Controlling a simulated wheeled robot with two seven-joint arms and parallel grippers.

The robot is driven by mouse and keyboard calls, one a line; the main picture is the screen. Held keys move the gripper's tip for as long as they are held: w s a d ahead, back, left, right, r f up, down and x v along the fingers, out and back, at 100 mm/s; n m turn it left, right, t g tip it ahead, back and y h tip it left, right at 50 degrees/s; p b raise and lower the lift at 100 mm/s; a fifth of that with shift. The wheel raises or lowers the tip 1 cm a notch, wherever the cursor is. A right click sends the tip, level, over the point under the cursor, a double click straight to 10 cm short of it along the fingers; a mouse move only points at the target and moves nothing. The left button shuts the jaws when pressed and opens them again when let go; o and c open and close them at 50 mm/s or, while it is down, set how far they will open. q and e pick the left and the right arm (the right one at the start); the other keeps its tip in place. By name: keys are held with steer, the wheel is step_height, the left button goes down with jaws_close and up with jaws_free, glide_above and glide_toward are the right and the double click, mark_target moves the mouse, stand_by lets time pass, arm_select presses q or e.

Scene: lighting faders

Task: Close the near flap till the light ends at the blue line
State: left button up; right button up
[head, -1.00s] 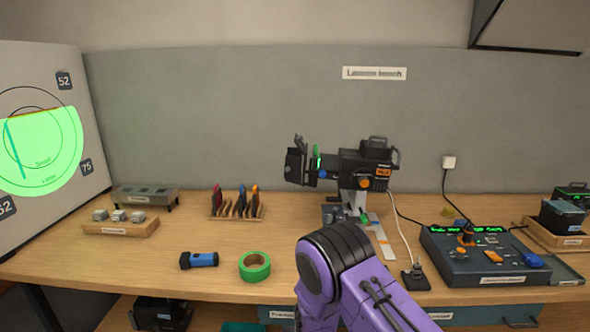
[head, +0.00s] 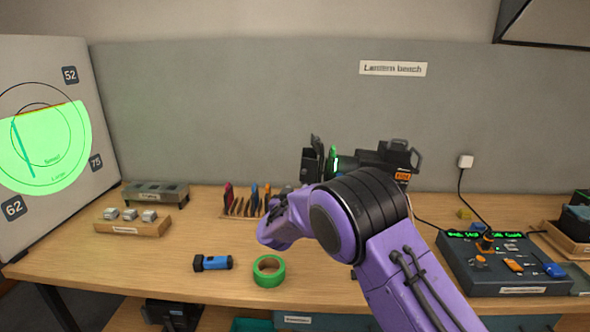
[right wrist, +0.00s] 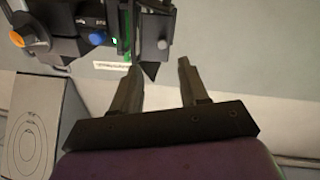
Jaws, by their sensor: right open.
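The lantern (head: 395,160) is a black lamp, partly hidden behind my right arm. Dark flaps (head: 312,162) stand at its left front end, with a green strip beside them. In the right wrist view a dark flap (right wrist: 153,42) is just beyond my right gripper (right wrist: 157,70), which is open and empty; its left fingertip looks close to the flap, contact unclear. On the board at left, green light (head: 60,150) fills a circle with a straight, slightly sloping upper edge. A blue-teal line (head: 23,150) runs steeply through the lit area's left part. My left gripper is out of view.
A green tape roll (head: 269,271) and blue torch (head: 213,263) lie at the bench front. A wooden rack (head: 236,207) of coloured pieces stands behind. A fader console (head: 505,265) is at right.

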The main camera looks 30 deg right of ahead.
mark_target(303, 173)
steer(key=p+x, duration=0.1)
steer(key=x, duration=0.2)
steer(key=p+x, duration=0.1)
steer(key=x, duration=0.2)
steer(key=p+x, duration=0.1)
steer(key=x, duration=0.2)
steer(key=shift+w+r+p, duration=0.25)
steer(key=shift+w+p, duration=0.1)
steer(key=shift+w, duration=0.1)
steer(key=shift+w+d, duration=0.3)
steer(key=shift+d, duration=0.05)
steer(key=shift+s, duration=0.1)
jaws_close()
